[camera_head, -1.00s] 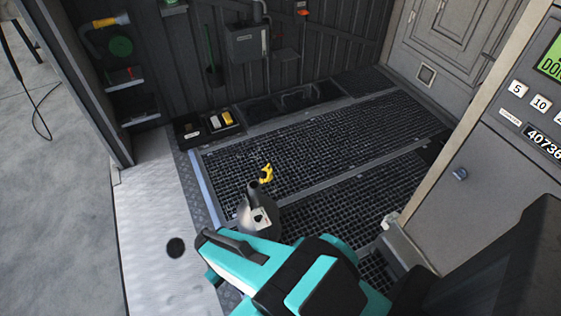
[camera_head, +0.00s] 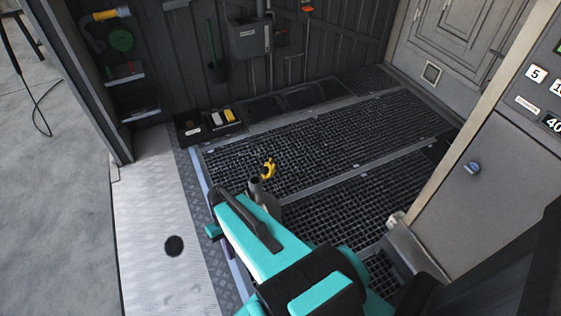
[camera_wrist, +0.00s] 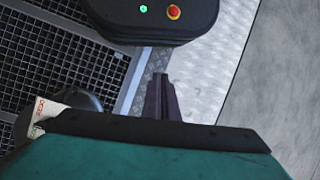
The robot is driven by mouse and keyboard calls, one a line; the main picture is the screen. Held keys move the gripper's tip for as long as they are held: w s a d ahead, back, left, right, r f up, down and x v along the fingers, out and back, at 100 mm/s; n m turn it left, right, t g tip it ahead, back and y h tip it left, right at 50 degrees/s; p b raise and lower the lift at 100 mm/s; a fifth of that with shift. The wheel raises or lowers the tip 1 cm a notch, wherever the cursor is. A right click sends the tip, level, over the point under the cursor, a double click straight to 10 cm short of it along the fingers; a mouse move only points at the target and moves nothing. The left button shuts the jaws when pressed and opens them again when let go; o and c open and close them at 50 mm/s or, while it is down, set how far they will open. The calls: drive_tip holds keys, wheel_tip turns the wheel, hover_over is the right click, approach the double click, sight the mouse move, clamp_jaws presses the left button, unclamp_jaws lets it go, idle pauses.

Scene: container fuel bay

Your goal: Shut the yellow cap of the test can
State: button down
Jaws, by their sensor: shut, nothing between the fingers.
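The test can (camera_head: 272,206) stands on the black floor grating, mostly hidden behind my teal arm in the head view. Its dark spout (camera_head: 256,186) points up. The yellow cap (camera_head: 268,168) stands open beside the spout's top, on its right. In the wrist view, a dark rounded part of the can (camera_wrist: 84,100) and its white label with red print (camera_wrist: 47,112) show at the lower left. My gripper (camera_wrist: 161,80) is shut and empty there, to the right of the can and apart from it. The cap is not visible in the wrist view.
A black tray with yellow and white items (camera_head: 208,122) lies at the grating's back left corner. A grey dispenser cabinet (camera_head: 480,190) stands on the right. A metal floor strip (camera_head: 165,205) with a dark round hole runs along the left. The grating behind the can is clear.

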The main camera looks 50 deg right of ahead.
drive_tip(key=w+d+r+t+y+b, duration=0.25)
drive_tip(key=w+d+b, duration=0.25)
drive_tip(key=w+d, duration=0.5)
wheel_tip(320, 180, up, 10)
drive_tip(key=m+t+b, duration=0.1)
drive_tip(key=t+b, duration=0.5)
drive_tip(key=b, duration=0.3)
hover_over(270, 167)
drive_tip(key=s+a, duration=0.2)
drive_tip(key=a, duration=0.1)
drive_tip(key=s+d+r+t+h+b, duration=0.1)
drive_tip(key=s+d+r+b, duration=0.1)
drive_tip(key=d, duration=0.5)
drive_tip(key=s+d+r+m+h+b, duration=0.1)
drive_tip(key=s+d+r+b, duration=0.1)
drive_tip(key=s+d+r, duration=0.2)
drive_tip(key=s+d, duration=0.1)
drive_tip(key=d, duration=0.2)
drive_tip(key=shift+s+r+t, duration=0.2)
drive_tip(key=shift+t, duration=0.15)
drive_tip(key=shift+f, duration=0.1)
drive_tip(key=w+a+f+b, duration=0.2)
drive_tip(key=w+a+f, duration=0.4)
drive_tip(key=w+f, duration=0.1)
drive_tip(key=shift+a+f, duration=0.15)
drive_tip(key=shift+f, duration=0.4)
